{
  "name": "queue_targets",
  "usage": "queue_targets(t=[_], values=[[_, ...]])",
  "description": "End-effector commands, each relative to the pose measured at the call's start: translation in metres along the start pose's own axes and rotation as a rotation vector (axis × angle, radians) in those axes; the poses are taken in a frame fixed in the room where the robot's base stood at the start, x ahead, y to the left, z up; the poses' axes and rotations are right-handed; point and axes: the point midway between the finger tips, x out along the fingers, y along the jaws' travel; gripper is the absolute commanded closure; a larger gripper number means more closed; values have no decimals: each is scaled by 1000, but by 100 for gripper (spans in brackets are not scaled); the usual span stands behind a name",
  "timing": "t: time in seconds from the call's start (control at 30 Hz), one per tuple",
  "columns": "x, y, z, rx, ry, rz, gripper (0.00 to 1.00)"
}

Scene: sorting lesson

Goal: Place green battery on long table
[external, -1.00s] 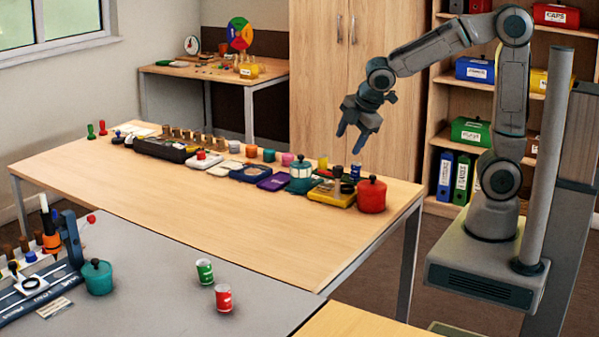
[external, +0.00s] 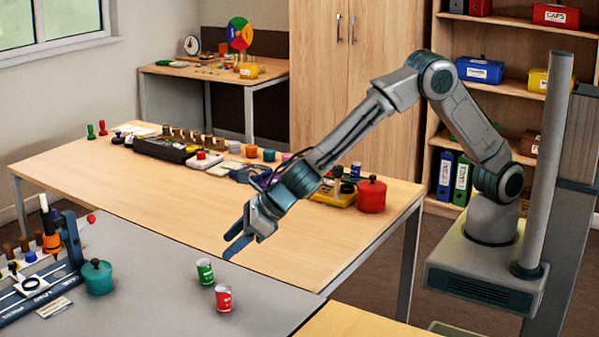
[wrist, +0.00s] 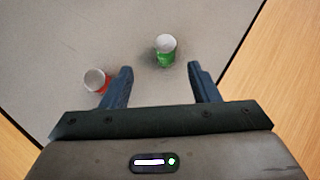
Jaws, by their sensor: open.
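The green battery (external: 205,271) stands upright on the grey table (external: 160,300) in the external view. It also shows in the wrist view (wrist: 166,52), ahead of my fingers and between their lines. My gripper (external: 233,243) is open and empty, above and behind the battery, apart from it. Its two fingers also show in the wrist view (wrist: 160,82). The long wooden table (external: 150,205) lies behind the grey table, with a row of items along its far side and a bare near half.
A red can-like battery (external: 223,298) stands close to the green one, near my left finger in the wrist view (wrist: 96,80). A teal pot (external: 97,278) and a blue stand (external: 72,240) are at the left. A red pot (external: 371,195) stands at the long table's right end.

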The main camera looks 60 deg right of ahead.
Motion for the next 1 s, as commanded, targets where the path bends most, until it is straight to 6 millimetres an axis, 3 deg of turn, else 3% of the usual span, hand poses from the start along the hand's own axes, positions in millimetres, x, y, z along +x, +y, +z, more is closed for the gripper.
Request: queue_targets(t=[0.3,0.63,1.0], values=[[53,-2,-1,4,2,-2,45],[74,-3,-1,6,2,-3,45],[116,-8,-2,6,2,-3,45]])
